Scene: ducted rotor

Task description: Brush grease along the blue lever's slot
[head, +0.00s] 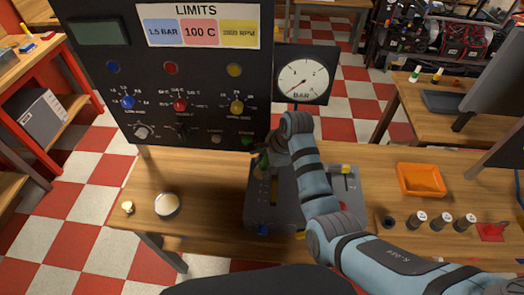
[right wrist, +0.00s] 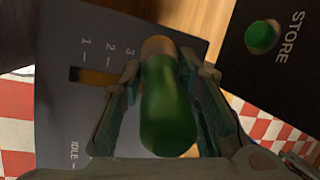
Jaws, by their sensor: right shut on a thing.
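My right gripper (head: 264,160) is shut on a green-handled tool with a brownish far end, probably the brush (right wrist: 168,115). In the head view it is above the back left of the grey lever box (head: 290,213). In the right wrist view, a slot (right wrist: 92,77) with yellowish colour inside lies beside the gripper, marked 1, 2, 3 and IDLE. This left slot also shows in the head view (head: 274,188). Whether the brush tip touches the box is hidden. My left gripper is out of view.
A round tin with pale contents (head: 167,205) and a small yellowish item (head: 127,208) stand left on the table. The black LIMITS panel (head: 180,75) and gauge (head: 303,82) rise behind. An orange tray (head: 422,180) and several small bottles (head: 443,221) are at right.

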